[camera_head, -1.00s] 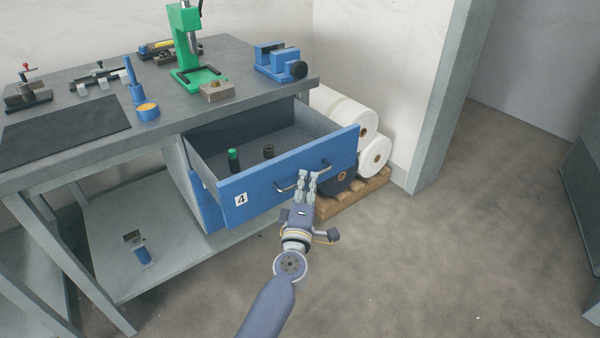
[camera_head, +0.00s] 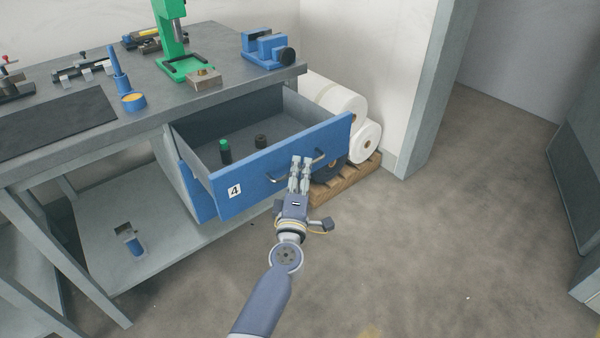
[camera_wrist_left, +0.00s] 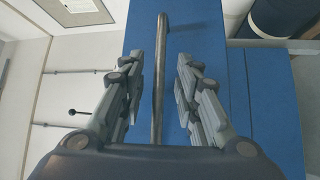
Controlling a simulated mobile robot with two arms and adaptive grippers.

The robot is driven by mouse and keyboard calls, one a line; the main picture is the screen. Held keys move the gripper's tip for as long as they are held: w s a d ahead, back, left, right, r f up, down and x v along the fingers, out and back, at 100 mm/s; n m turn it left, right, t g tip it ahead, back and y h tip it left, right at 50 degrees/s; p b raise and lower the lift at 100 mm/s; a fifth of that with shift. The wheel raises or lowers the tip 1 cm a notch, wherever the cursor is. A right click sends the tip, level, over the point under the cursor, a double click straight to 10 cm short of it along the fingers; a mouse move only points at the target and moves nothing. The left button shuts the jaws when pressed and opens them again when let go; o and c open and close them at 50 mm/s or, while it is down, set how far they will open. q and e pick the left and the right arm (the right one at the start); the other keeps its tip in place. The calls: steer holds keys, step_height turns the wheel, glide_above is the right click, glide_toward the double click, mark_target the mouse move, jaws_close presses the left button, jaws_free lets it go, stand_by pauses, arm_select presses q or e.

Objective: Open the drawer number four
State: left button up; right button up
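Drawer four has a blue front with a white "4" label (camera_head: 234,191) and stands well out from the grey bench. In the head view its dark bar handle (camera_head: 272,179) is partly hidden behind my left gripper (camera_head: 300,162). In the left wrist view the handle (camera_wrist_left: 160,75) runs lengthwise between the fingers of my left gripper (camera_wrist_left: 158,88), with a visible gap on both sides. The fingers are apart, around the handle, close to the blue front (camera_wrist_left: 203,35). My right gripper is not in view.
A green-capped bottle (camera_head: 225,152) and a small dark cylinder (camera_head: 261,141) stand in the drawer. A blue vise (camera_head: 265,50) and green press (camera_head: 172,40) are on the bench. Floor in front is free.

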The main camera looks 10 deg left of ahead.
arm_select(q)
steer(key=s+d+f, duration=0.1)
steer(key=s, duration=1.1)
steer(key=shift+d+f, duration=0.15)
steer(key=shift+f, duration=0.1)
steer(key=shift+w, duration=0.1)
